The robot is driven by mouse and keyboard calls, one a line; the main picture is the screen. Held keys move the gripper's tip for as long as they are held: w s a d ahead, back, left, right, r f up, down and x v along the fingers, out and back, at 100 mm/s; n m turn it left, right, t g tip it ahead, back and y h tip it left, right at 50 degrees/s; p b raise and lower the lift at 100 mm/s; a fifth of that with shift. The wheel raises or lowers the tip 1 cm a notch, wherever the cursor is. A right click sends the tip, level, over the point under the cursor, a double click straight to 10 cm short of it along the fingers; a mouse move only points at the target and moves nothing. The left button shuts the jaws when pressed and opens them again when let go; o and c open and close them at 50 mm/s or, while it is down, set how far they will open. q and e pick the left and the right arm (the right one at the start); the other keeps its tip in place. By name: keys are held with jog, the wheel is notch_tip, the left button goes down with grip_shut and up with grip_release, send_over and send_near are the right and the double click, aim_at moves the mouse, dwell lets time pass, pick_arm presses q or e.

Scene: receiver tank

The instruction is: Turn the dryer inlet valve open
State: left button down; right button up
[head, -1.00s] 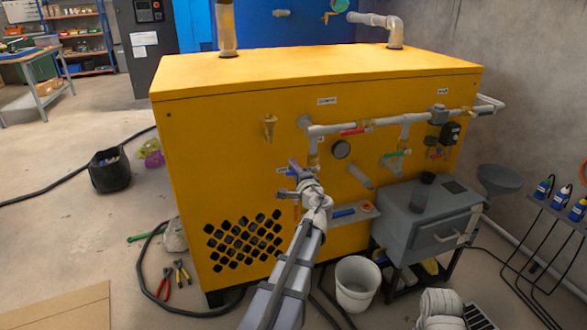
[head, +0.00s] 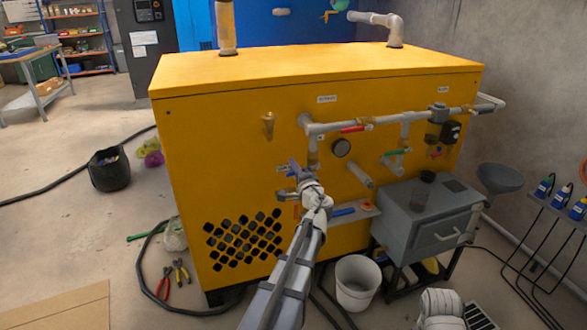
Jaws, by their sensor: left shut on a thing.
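The yellow dryer cabinet (head: 215,160) carries grey pipes and several valves on its front. A valve with a blue handle (head: 292,165) sits low on the left pipe drop, beside a small label too small to read. My left gripper (head: 298,176) is at this handle and shut on it; its fingers and wrist hide most of the valve body. A red-handled valve (head: 354,129) lies on the upper pipe, and a green-handled valve (head: 397,152) sits further right. Part of my right arm shows at the bottom right; its gripper is out of view.
A grey box (head: 432,215) on a stand and a white bucket (head: 357,283) stand to the right. Pliers (head: 180,270) and a black hose lie on the floor.

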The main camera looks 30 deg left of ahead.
pick_arm(q)
notch_tip(320, 180, down, 2)
jog(key=n+b, duration=0.1)
jog(key=n, duration=0.1)
jog(key=shift+w+d+n, duration=0.1)
jog(key=shift+d+n, duration=0.05)
jog(key=shift+n, duration=0.25)
jog(key=shift+w+d+f+n+b, duration=0.2)
jog(key=shift+f+n+b, duration=0.25)
jog(key=shift+n+b, duration=0.4)
jog(key=shift+n, duration=0.25)
jog(key=c, duration=0.8)
grip_release()
jog(key=shift+v, duration=3.85)
